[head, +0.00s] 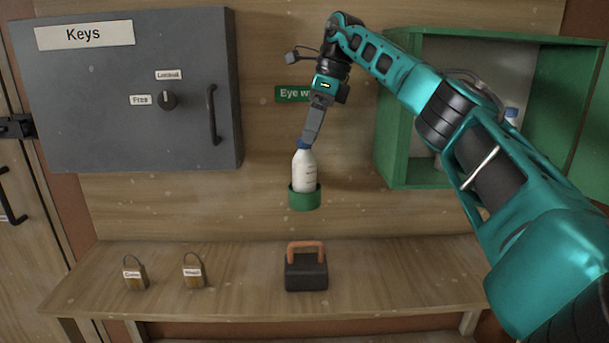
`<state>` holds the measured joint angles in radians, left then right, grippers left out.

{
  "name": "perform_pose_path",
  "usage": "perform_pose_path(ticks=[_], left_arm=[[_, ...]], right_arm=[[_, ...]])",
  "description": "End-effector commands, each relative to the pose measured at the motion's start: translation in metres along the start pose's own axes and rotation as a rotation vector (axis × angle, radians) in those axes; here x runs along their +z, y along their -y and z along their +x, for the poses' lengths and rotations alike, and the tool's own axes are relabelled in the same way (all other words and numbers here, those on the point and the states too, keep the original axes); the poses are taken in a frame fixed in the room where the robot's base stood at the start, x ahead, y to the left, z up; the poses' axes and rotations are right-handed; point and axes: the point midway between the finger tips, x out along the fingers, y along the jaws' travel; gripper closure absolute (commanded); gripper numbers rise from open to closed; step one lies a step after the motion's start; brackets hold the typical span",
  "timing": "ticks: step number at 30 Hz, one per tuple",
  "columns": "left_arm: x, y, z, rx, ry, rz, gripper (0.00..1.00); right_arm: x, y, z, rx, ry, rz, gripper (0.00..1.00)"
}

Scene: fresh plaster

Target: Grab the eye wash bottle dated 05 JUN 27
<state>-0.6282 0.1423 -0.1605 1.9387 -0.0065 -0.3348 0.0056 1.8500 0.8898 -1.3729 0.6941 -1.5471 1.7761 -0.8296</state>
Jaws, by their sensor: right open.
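A white eye wash bottle (304,172) with a blue cap stands upright in a green ring holder (305,201) on the wooden wall. Its label print is too small to read, so I cannot tell its date. My right gripper (307,143) points down at the cap, with its open fingers at the bottle's top. I cannot tell whether they touch it. Another blue-capped bottle (511,114) shows in the open green cabinet (401,122), mostly hidden behind my right arm. My left gripper is out of view.
A green "Eye w..." sign (289,94) is partly covered by my gripper. A grey key cabinet (120,115) is at left. On the wooden shelf (390,282) stand two tagged padlocks (135,275) and a black box with an orange handle (306,273). The shelf's right part is clear.

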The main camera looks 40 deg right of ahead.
Motion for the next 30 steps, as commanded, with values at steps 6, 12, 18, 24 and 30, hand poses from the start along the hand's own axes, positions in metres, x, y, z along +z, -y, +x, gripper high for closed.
perform_pose_path(ticks=[6, 12, 18, 24, 30], left_arm=[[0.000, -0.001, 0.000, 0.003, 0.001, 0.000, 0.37], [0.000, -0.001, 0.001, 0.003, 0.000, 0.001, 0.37], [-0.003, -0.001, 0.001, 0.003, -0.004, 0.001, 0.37], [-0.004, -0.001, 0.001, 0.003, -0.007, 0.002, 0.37], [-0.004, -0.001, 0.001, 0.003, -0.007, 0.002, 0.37]], right_arm=[[0.001, 0.000, 0.021, 0.001, 0.001, 0.000, 0.14], [0.003, -0.004, 0.046, 0.001, -0.002, -0.001, 0.14], [0.004, -0.004, 0.069, 0.000, 0.000, 0.000, 0.14], [0.004, -0.004, 0.073, 0.000, 0.002, 0.000, 0.14], [0.004, -0.004, 0.072, 0.000, 0.002, 0.000, 0.26]])
